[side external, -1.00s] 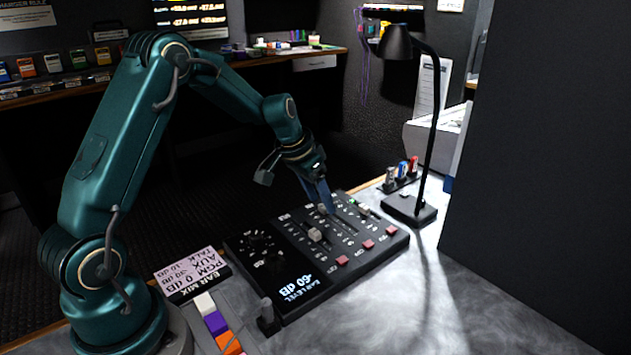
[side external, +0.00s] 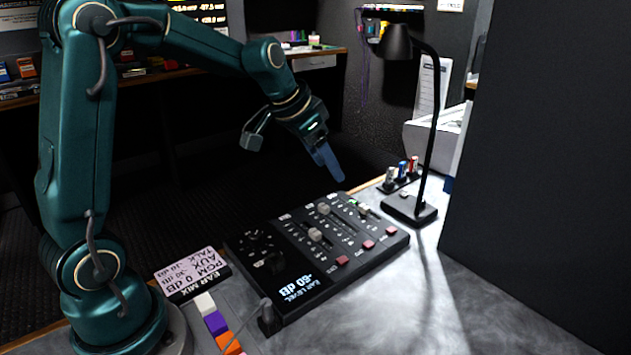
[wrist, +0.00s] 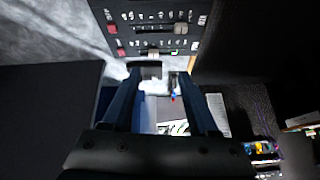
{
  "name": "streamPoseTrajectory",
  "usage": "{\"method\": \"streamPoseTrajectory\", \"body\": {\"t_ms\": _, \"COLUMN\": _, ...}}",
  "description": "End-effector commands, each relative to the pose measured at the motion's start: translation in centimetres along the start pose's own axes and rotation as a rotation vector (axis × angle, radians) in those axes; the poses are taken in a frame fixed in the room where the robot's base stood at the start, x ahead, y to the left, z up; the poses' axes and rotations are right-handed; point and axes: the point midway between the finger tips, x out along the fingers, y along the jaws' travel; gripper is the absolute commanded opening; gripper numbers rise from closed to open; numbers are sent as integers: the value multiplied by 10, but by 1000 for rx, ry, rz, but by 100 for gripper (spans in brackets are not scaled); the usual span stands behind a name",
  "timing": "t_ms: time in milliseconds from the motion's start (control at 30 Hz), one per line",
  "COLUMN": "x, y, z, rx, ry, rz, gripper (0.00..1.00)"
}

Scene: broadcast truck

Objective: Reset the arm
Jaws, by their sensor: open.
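My gripper (side external: 326,160) hangs above the far edge of the black mixer panel (side external: 300,262), apart from it. In the wrist view, its two dark blue fingers (wrist: 160,92) are spread with nothing between them. The mixer has knobs, pink buttons and several faders. Fader caps show at the front left (side external: 315,234), middle (side external: 323,208) and far right (side external: 364,207). Its display reads "EAR LEVEL -60 dB". Part of the mixer also shows at the top of the wrist view (wrist: 155,22).
A black desk lamp (side external: 408,210) stands right of the mixer, beside a rack of small coloured items (side external: 402,172). A pale "EAR MIX" card (side external: 190,272) lies left of the mixer. A tall dark panel (side external: 540,170) closes the right side.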

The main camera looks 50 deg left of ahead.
Motion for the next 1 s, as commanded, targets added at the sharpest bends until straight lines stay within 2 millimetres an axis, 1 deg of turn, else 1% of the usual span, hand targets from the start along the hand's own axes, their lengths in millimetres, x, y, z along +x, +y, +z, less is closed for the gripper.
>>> {"method": "streamPoseTrajectory", "body": {"t_ms": 33, "x": -19, "y": 13, "z": -2, "rx": 27, "ry": 30, "rz": -1, "gripper": 60}}
{"method": "streamPoseTrajectory", "body": {"t_ms": 100, "x": -40, "y": 29, "z": 2, "rx": 50, "ry": 54, "rz": 3, "gripper": 60}}
{"method": "streamPoseTrajectory", "body": {"t_ms": 167, "x": -57, "y": 42, "z": 9, "rx": 63, "ry": 70, "rz": 6, "gripper": 60}}
{"method": "streamPoseTrajectory", "body": {"t_ms": 200, "x": -67, "y": 50, "z": 15, "rx": 70, "ry": 78, "rz": 9, "gripper": 60}}
{"method": "streamPoseTrajectory", "body": {"t_ms": 267, "x": -81, "y": 62, "z": 26, "rx": 76, "ry": 91, "rz": 13, "gripper": 60}}
{"method": "streamPoseTrajectory", "body": {"t_ms": 300, "x": -89, "y": 69, "z": 35, "rx": 78, "ry": 95, "rz": 17, "gripper": 60}}
{"method": "streamPoseTrajectory", "body": {"t_ms": 367, "x": -100, "y": 79, "z": 49, "rx": 77, "ry": 103, "rz": 21, "gripper": 60}}
{"method": "streamPoseTrajectory", "body": {"t_ms": 433, "x": -110, "y": 89, "z": 68, "rx": 71, "ry": 105, "rz": 26, "gripper": 60}}
{"method": "streamPoseTrajectory", "body": {"t_ms": 500, "x": -117, "y": 96, "z": 88, "rx": 57, "ry": 101, "rz": 30, "gripper": 60}}
{"method": "streamPoseTrajectory", "body": {"t_ms": 600, "x": -121, "y": 103, "z": 116, "rx": 28, "ry": 84, "rz": 31, "gripper": 60}}
{"method": "streamPoseTrajectory", "body": {"t_ms": 700, "x": -119, "y": 105, "z": 143, "rx": -16, "ry": 47, "rz": 25, "gripper": 60}}
{"method": "streamPoseTrajectory", "body": {"t_ms": 800, "x": -112, "y": 104, "z": 167, "rx": -83, "ry": -28, "rz": 13, "gripper": 60}}
{"method": "streamPoseTrajectory", "body": {"t_ms": 833, "x": -111, "y": 104, "z": 170, "rx": -97, "ry": -39, "rz": 11, "gripper": 60}}
{"method": "streamPoseTrajectory", "body": {"t_ms": 1000, "x": -112, "y": 103, "z": 169, "rx": -125, "ry": -40, "rz": 9, "gripper": 60}}
